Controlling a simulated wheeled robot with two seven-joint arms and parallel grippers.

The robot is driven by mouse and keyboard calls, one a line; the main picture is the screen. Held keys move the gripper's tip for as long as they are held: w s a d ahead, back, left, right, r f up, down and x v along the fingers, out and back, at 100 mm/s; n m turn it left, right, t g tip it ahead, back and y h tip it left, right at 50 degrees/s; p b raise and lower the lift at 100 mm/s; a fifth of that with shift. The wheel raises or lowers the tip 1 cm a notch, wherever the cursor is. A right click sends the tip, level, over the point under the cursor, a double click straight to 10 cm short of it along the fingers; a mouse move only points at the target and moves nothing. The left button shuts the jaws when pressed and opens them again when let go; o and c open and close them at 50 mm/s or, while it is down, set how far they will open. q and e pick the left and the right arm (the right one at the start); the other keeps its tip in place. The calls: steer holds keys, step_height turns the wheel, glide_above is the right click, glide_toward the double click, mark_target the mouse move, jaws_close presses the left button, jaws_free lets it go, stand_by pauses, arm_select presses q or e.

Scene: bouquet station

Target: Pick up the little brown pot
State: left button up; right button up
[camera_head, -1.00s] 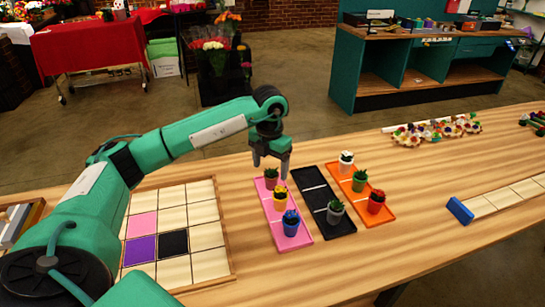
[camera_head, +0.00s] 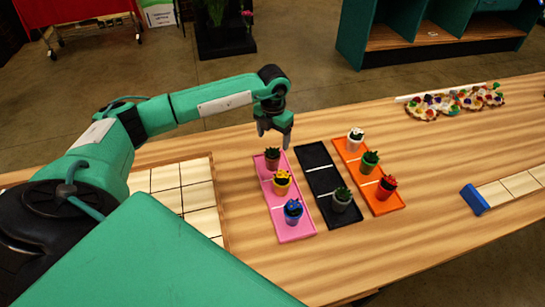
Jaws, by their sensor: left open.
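The little brown pot (camera_head: 272,163) holds a dark green plant and stands upright at the far end of the pink tray (camera_head: 292,233). A yellow pot (camera_head: 281,187) and a blue pot (camera_head: 293,216) stand nearer on the same tray. My left gripper (camera_head: 274,142) is open, fingers pointing down, just above and around the top of the brown pot's plant; I cannot tell whether it touches. My right gripper is not in view.
A black tray (camera_head: 318,183) with a grey pot (camera_head: 341,203) lies beside the pink one. An orange tray (camera_head: 391,202) holds white, green and red pots. A tile grid (camera_head: 197,195) lies left; flower bunches (camera_head: 455,101) lie at the back right.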

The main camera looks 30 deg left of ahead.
mark_target(273, 148)
arm_select(q)
steer(key=shift+f, duration=0.2)
steer(key=shift+s+f+p, duration=0.1)
steer(key=shift+f+p, duration=0.1)
steer(key=shift+p, duration=0.15)
steer(key=f+p, duration=0.2)
steer(key=f, duration=0.2)
steer(key=shift+s, duration=0.2)
steer(key=shift+f, duration=0.4)
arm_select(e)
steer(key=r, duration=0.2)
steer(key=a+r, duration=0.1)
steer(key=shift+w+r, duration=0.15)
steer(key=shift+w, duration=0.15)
arm_select(q)
steer(key=shift+c, duration=0.4)
steer(key=c, duration=1.4)
jaws_close()
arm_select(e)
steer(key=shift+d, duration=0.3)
